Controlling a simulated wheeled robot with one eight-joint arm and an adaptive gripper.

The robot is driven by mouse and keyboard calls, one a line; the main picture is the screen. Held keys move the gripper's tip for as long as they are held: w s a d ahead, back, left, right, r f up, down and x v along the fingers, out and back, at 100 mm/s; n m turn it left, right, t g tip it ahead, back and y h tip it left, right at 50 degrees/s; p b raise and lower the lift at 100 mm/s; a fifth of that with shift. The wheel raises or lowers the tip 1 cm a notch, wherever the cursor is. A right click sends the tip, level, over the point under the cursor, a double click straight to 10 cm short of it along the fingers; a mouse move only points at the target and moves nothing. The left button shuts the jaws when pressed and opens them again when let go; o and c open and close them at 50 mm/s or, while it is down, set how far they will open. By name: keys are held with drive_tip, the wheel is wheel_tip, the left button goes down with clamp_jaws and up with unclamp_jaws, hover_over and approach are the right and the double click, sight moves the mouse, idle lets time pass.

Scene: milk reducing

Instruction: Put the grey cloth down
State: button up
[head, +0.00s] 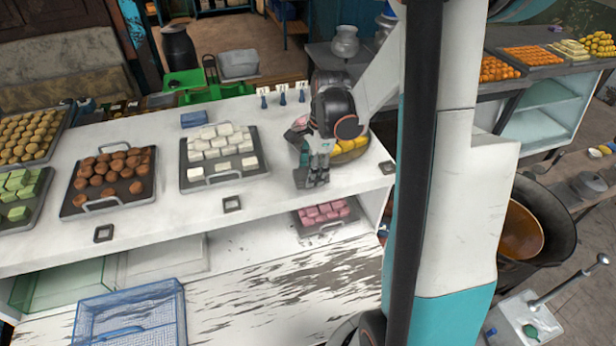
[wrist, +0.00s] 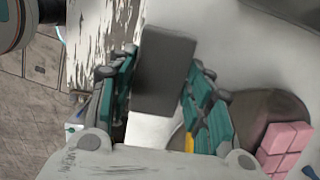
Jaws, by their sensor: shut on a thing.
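The grey cloth (wrist: 165,68) shows in the wrist view as a flat, dark grey rectangle between the two teal fingers of my gripper (wrist: 160,95). My gripper is shut on it. In the head view my gripper (head: 316,172) points down over the front right part of the white counter (head: 240,199), left of a round tray of yellow sweets. The cloth is hard to tell from the dark fingers there. I cannot tell whether it touches the counter.
Trays of white sweets (head: 220,150) and brown sweets (head: 110,180) stand left of my gripper. Yellow sweets (head: 350,148) are close on its right. A pink sweets tray (head: 325,212) sits on the shelf below. Pink blocks (wrist: 284,142) show in the wrist view.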

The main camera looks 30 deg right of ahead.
drive_tip(key=f, duration=0.2)
drive_tip(key=shift+w+d+f, duration=0.25)
drive_tip(key=shift+f, duration=0.05)
drive_tip(key=shift+f+b, duration=0.2)
drive_tip(key=shift+b, duration=0.1)
drive_tip(key=o, duration=1)
drive_tip(key=shift+s+r, duration=0.1)
wheel_tip(320, 180, up, 12)
drive_tip(key=d+p, duration=0.1)
drive_tip(key=shift+s+d+r, duration=0.15)
drive_tip(key=shift+s+d, duration=0.1)
drive_tip(key=shift+d, duration=0.05)
